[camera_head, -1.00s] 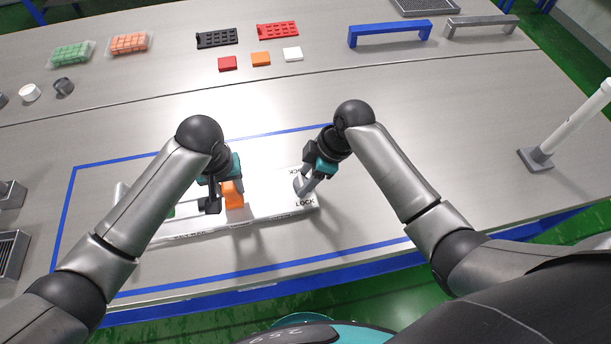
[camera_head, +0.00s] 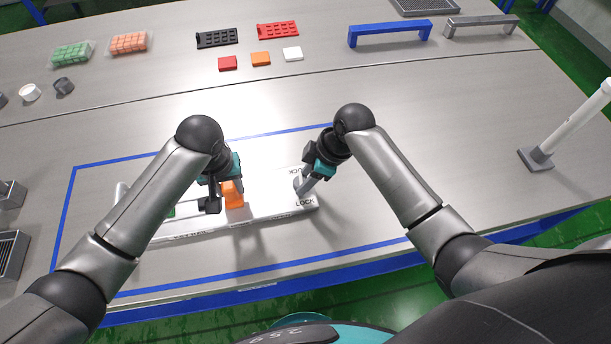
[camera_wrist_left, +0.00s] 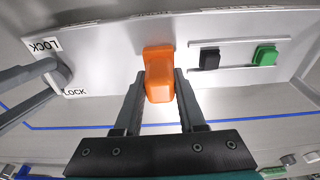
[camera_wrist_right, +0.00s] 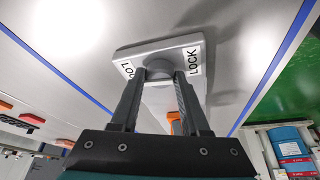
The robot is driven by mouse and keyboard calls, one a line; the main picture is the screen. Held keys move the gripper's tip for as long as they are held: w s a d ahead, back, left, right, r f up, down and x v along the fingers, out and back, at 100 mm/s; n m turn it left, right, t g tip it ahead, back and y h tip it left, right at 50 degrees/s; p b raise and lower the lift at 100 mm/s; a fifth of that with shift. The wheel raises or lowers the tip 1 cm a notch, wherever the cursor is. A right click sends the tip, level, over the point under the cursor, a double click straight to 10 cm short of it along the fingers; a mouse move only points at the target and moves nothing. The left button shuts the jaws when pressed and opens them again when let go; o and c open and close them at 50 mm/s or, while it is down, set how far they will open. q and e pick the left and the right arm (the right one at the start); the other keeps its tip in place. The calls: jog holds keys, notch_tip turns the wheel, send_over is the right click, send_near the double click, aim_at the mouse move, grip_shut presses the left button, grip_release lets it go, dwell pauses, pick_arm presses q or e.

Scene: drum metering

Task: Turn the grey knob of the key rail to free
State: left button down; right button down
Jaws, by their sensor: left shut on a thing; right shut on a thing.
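The key rail (camera_head: 270,211) is a long white bar lying inside the blue outline. Its grey knob (camera_wrist_right: 159,69) sits at the right end between two LOCK labels (camera_wrist_right: 194,60). My right gripper (camera_head: 301,187) is shut on the knob; the fingers cover much of it. My left gripper (camera_wrist_left: 160,82) is shut on the orange block (camera_wrist_left: 158,70) standing on the rail's middle. In the left wrist view a black block (camera_wrist_left: 209,59) and a green block (camera_wrist_left: 264,56) sit in the rail's slot. The word for free is not readable.
A white post on a grey base (camera_head: 537,158) stands at the right. Blue (camera_head: 390,33) and grey (camera_head: 480,25) handles, red, orange and white tiles, and trays lie at the back. The table between the rail and the post is clear.

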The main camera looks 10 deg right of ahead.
jog(key=m, duration=0.1)
jog(key=m+t, duration=0.1)
jog(key=m+h, duration=0.1)
jog(key=m, duration=0.1)
jog(key=shift+s+a, duration=0.15)
jog(key=shift+s, duration=0.1)
jog(key=m+t+h, duration=0.1)
jog(key=m, duration=0.2)
jog(key=shift+a+m, duration=0.15)
jog(key=shift+m, duration=0.25)
jog(key=m+h, duration=0.1)
jog(key=m, duration=0.2)
jog(key=shift+s+a+m+t, duration=0.1)
jog(key=shift+a+m+t, duration=0.05)
jog(key=shift+m+t, duration=0.2)
jog(key=shift+a+m+h, duration=0.1)
jog(key=shift+m+h, duration=0.7)
jog(key=shift+m, duration=1.05)
jog(key=shift+c, duration=1.9)
grip_release()
jog(key=shift+r, duration=0.1)
jog(key=v, duration=1.2)
